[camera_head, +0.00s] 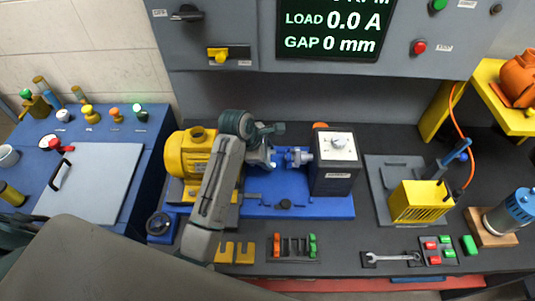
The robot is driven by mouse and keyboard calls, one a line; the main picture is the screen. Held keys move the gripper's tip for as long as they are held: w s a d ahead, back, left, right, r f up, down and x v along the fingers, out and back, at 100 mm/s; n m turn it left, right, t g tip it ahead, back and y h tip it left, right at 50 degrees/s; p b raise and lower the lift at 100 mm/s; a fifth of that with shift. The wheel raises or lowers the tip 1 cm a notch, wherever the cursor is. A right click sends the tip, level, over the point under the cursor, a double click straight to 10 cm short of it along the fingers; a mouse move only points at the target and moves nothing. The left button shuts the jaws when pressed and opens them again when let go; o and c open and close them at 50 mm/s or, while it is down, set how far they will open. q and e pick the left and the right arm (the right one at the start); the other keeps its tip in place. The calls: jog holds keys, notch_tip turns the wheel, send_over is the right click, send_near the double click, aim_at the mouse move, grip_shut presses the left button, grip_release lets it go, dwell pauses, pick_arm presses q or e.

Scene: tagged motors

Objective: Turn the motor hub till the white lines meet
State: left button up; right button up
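The yellow motor (190,153) sits on a blue base plate (330,208) in the middle of the bench. A grey hub (264,157) is on its right side, partly behind my arm. A blue hub (297,157) faces it, on the shaft of a dark grey box (335,178) with a white top. My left gripper (272,129) is at the upper edge of the grey hub, pointing right. Its fingers are too small and overlapped to show whether they are open, or whether they touch the hub. The white lines cannot be made out. My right gripper is out of view.
A screen (332,22) above reads LOAD 0.0 A and GAP 0 mm. Yellow shims (235,252), a small rack (294,246) and a wrench (392,257) lie along the front. A yellow basket (420,203) stands right. A blue cart (135,142) is left.

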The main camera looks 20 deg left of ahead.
pick_arm(q)
jog(key=shift+t, duration=0.3)
jog(key=shift+s+d+f+m+t+y, duration=0.1)
jog(key=shift+m+t+y, duration=0.1)
jog(key=shift+t, duration=0.4)
jog(key=shift+s+m+t+y, duration=0.1)
jog(key=shift+t+y, duration=0.1)
jog(key=shift+t, duration=0.4)
jog(key=shift+f+t, duration=0.1)
jog(key=shift+t, duration=0.7)
jog(key=shift+s+f+m+t+y+b, duration=0.1)
jog(key=shift+m+t+y+b, duration=0.3)
jog(key=shift+t+b, duration=0.65)
jog(key=shift+t, duration=0.55)
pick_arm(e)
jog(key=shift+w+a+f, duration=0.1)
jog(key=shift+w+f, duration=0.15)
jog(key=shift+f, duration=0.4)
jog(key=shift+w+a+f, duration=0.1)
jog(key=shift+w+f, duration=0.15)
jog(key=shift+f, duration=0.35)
pick_arm(q)
jog(key=shift+b, duration=0.3)
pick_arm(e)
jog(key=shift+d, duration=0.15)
